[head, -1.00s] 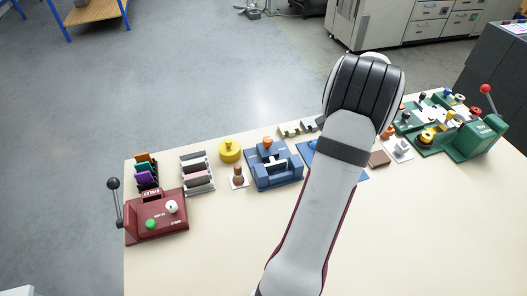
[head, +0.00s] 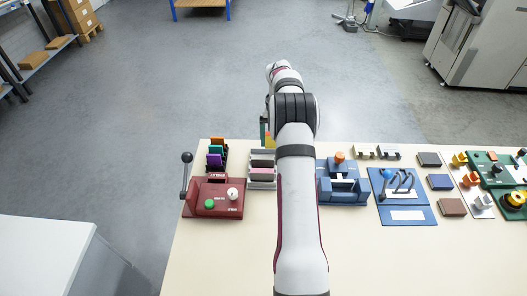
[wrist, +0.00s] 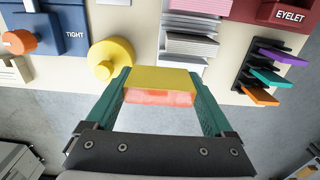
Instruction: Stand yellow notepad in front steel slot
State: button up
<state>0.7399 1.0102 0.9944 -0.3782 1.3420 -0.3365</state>
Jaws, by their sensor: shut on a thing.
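The yellow notepad (wrist: 160,78), with a reddish-orange lower face, is between the teal fingers of my gripper (wrist: 159,84) in the wrist view. The gripper is shut on it and holds it clear of the table, near the rack. In the head view a little of my gripper (head: 265,132) shows beside my arm, which hides most of it. The steel rack (wrist: 184,58) is just beyond the notepad in the wrist view and holds pale pads. It also shows in the head view (head: 255,185), partly behind my arm. Its front slot is not clear.
A black rack (head: 212,163) with purple, teal and orange pads stands left of the steel rack. The dark red eyelet machine (head: 215,198) with its lever is in front. A yellow round knob (wrist: 110,60) and a blue fixture (head: 345,188) are nearby. The table front is clear.

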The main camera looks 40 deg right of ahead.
send_over(263, 150)
jog(key=s+a, duration=0.1)
notch_tip(263, 150, down, 3)
jog(key=shift+s, duration=0.1)
jog(key=shift+f, duration=1.9)
jog(key=o, duration=1.2)
jog(key=shift+f, duration=0.1)
jog(key=shift+o, duration=0.2)
notch_tip(263, 150, up, 12)
jog(key=s+a+r+n, duration=0.1)
jog(key=s+a+r, duration=0.2)
jog(key=a+r, duration=0.6)
jog(key=s+a+r+n, duration=0.1)
jog(key=s+a+r, duration=0.25)
jog(key=a, duration=0.95)
jog(key=s+a+f+y, duration=0.1)
jog(key=s+a, duration=0.7)
jog(key=s, duration=0.4)
jog(key=s+a+f+n, duration=0.1)
jog(key=s+a+f, duration=0.1)
jog(key=s+a, duration=0.6)
jog(key=s, duration=0.4)
jog(key=shift+s+f+y, duration=0.25)
jog(key=shift+f+y, duration=0.05)
jog(key=shift+y, duration=0.1)
